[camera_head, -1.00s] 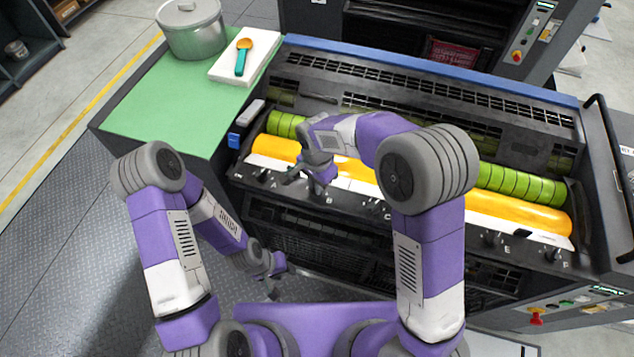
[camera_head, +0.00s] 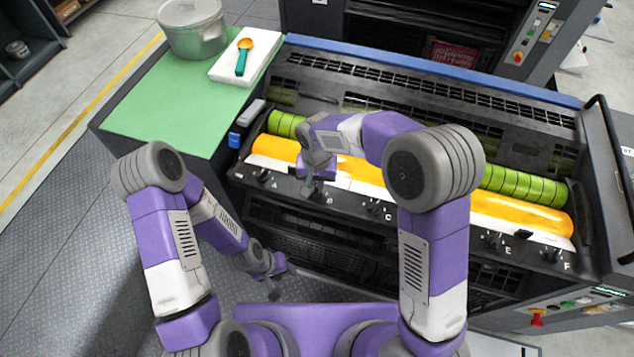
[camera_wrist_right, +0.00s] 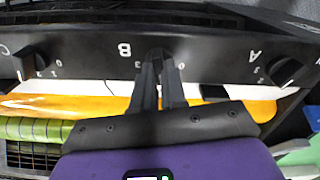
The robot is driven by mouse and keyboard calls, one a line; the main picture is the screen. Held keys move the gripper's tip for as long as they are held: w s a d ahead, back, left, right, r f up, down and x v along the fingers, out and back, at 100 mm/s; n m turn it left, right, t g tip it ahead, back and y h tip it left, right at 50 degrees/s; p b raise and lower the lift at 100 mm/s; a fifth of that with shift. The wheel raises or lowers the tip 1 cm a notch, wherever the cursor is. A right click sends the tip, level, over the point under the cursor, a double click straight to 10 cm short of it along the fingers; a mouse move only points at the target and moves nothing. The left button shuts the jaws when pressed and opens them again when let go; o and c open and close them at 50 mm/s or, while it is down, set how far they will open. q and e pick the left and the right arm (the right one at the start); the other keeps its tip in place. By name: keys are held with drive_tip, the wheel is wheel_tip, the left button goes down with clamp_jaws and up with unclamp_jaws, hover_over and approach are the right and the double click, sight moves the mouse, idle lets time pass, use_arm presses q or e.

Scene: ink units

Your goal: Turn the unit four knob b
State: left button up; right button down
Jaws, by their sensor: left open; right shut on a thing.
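The unit's black panel (camera_head: 345,203) carries a row of lettered knobs below the orange ink roller. Knob A (camera_wrist_right: 286,70) and knob C (camera_wrist_right: 33,62) stand free on either side. My left gripper (camera_head: 274,290) is open and empty, low in front of the unit. No unit number is readable.
A black handrail (camera_head: 612,170) bounds the unit's right end. The floor at the left is clear.

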drive_tip(key=shift+n, duration=1.1)
drive_tip(key=c, duration=1.2)
unclamp_jaws()
drive_tip(key=shift+r, duration=0.1)
wheel_tip(320, 180, up, 8)
drive_tip(key=shift+f, duration=0.25)
